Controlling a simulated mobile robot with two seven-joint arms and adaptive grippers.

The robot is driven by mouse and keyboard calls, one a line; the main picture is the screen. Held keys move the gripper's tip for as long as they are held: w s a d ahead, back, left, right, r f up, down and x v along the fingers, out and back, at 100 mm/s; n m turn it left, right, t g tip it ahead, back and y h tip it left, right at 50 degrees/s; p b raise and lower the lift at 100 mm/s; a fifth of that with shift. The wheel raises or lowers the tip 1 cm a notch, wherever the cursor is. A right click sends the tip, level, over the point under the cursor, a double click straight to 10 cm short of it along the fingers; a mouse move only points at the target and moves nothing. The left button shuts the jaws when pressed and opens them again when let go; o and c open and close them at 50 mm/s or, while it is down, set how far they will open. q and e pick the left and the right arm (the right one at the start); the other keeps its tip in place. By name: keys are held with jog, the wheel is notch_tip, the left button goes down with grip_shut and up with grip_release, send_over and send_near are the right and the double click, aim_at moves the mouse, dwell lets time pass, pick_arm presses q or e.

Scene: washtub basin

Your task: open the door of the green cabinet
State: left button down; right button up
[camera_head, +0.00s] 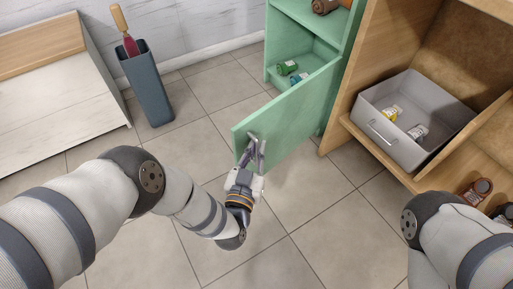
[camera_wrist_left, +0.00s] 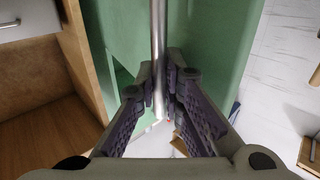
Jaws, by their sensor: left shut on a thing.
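The green cabinet (camera_head: 311,22) stands at the top middle of the head view. Its door (camera_head: 290,117) is swung wide open towards me, showing the shelves inside. My left gripper (camera_head: 253,152) is at the door's outer edge, shut on the metal door handle (camera_head: 252,137). In the left wrist view the handle is a vertical metal bar (camera_wrist_left: 158,50) between the two fingers (camera_wrist_left: 164,100), in front of the green door (camera_wrist_left: 205,40). My right arm shows at the lower right of the head view, but its gripper is out of view.
Small green and blue items (camera_head: 288,68) lie inside the cabinet. A wooden shelf unit (camera_head: 345,95) with a grey bin (camera_head: 408,150) stands on the right. A dark tall bin (camera_head: 149,85) and a low wooden unit (camera_head: 60,85) are at left. The tiled floor between is clear.

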pick_arm(q)
jog(key=c, duration=2)
grip_release()
jog(key=shift+o, duration=0.2)
jog(key=s+a, duration=0.2)
jog(key=s, duration=0.9)
jog(key=shift+s+a, duration=0.15)
jog(key=shift+s, duration=0.25)
